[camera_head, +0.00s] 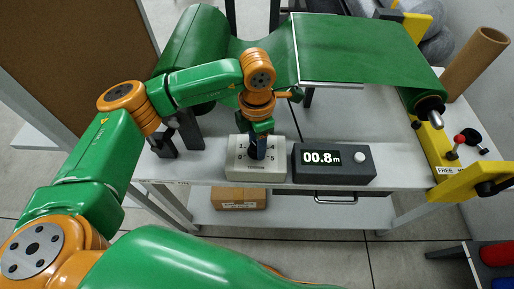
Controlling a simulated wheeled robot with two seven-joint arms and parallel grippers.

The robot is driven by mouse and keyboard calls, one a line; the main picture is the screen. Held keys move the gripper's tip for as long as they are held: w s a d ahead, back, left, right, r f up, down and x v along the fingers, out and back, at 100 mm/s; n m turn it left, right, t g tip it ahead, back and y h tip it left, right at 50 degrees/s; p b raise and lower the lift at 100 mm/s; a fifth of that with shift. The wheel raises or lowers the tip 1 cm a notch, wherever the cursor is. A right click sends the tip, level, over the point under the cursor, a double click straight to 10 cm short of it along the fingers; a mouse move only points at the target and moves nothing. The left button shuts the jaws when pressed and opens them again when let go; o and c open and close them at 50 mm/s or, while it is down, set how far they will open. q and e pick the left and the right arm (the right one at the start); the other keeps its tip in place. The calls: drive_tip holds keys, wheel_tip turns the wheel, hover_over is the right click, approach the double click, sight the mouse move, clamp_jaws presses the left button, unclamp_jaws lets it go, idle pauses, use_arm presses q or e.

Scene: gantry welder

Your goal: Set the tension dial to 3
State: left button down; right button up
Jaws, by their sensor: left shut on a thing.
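The tension dial box (240,170) is a light grey block with printed numbers, near the front edge of the table. My left gripper (258,148) points down over it and is shut on the dark knob of the dial (257,153). The gripper hides part of the scale, and which number the knob points at cannot be told. The digits 1 and 5 show faintly beside the knob. My right gripper is not in view.
A dark counter box (335,178) reading 00.8m stands just right of the dial. Behind are a green fabric roll (195,55) and a stretched green sheet (360,50). A yellow bracket with a red-knobbed lever (459,140) is at right. A cardboard box (238,199) sits on the lower shelf.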

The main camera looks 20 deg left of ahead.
use_arm(q)
drive_tip(key=m+b, duration=0.3)
drive_tip(key=shift+f+m, duration=0.15)
drive_tip(key=shift+m, duration=0.15)
drive_tip(key=m+b, duration=0.1)
drive_tip(key=m, duration=0.1)
drive_tip(key=shift+m+b, duration=0.35)
drive_tip(key=shift+m, duration=0.05)
drive_tip(key=shift+m+b, duration=0.6)
drive_tip(key=shift+m, duration=0.6)
drive_tip(key=shift+r+m+b, duration=0.25)
drive_tip(key=shift+m+b, duration=0.2)
drive_tip(key=shift+m, duration=0.95)
drive_tip(key=shift+c, duration=1.9)
unclamp_jaws()
